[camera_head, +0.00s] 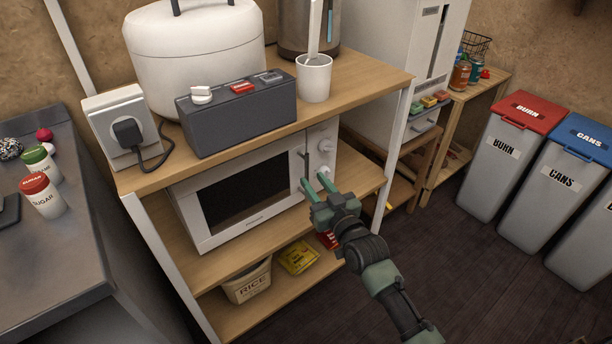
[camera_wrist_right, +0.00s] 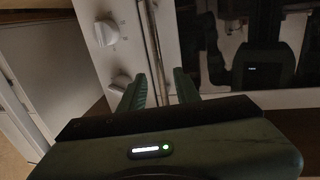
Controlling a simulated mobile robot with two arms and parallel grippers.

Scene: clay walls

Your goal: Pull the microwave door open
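The white microwave (camera_head: 278,211) stands on the middle shelf of a wooden rack, its dark-windowed door (camera_head: 245,190) shut. A thin upright handle (camera_head: 306,152) runs along the door's right edge, beside the knob panel. My right gripper (camera_head: 313,178) is in front of the handle's lower part, its green fingers apart. In the right wrist view the handle bar (camera_wrist_right: 153,45) runs between the two open fingers (camera_wrist_right: 159,88); I cannot tell whether either finger touches it. Two white knobs (camera_wrist_right: 107,33) show at left there. My left gripper is not in view.
A dark box with switches (camera_head: 235,118), a white cooker (camera_head: 195,60) and a cup (camera_head: 314,80) stand on the shelf above. A rice container (camera_head: 247,285) and yellow packet (camera_head: 298,257) are below. Open floor (camera_head: 480,270) lies to the right, before the bins (camera_head: 500,150).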

